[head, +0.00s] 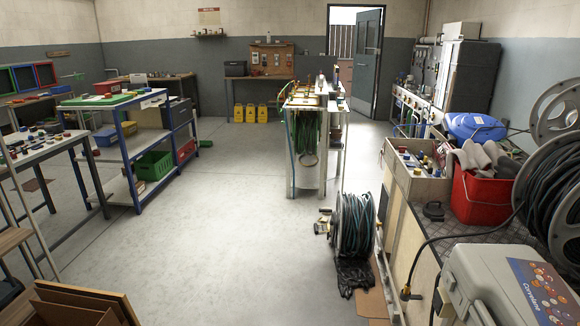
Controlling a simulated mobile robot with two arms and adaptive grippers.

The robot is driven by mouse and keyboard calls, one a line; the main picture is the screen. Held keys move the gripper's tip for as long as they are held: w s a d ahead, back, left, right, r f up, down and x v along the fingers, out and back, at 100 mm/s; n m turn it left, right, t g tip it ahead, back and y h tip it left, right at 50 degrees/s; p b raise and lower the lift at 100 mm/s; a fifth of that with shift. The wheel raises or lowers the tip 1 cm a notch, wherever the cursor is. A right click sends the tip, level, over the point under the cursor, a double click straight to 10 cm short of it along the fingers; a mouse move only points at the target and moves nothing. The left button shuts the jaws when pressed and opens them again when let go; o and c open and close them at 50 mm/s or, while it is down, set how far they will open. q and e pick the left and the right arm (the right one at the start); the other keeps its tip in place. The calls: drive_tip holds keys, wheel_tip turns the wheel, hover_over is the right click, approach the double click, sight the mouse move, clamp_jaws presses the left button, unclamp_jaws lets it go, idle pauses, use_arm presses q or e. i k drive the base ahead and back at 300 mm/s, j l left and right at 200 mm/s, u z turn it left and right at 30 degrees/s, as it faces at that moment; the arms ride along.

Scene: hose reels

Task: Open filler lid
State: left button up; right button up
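I cannot make out anything that is clearly a filler lid in the head view. A grey-white case (483,287) with an orange and blue printed label stands at the bottom right, cut off by the frame edge. A round blue lid-like cover (474,126) sits at the right, behind a red bucket (482,197) filled with grey cloths. Whether either has a filler opening cannot be told. Neither of my grippers shows in the view.
Hose reels stand at the right (560,190) and on the floor (354,222). A workbench (424,233) runs along the right. A blue-framed cart (128,128) stands at the left. The middle floor is clear. A door (366,65) stands open at the back.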

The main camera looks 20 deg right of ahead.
sight(430, 210)
drive_tip(key=i+l+z, duration=0.2)
drive_tip(key=i+z, duration=0.15)
drive_tip(key=i, duration=0.25)
drive_tip(key=i+z, duration=0.35)
drive_tip(key=i, duration=0.25)
drive_tip(key=i+z, duration=0.35)
drive_tip(key=i, duration=0.3)
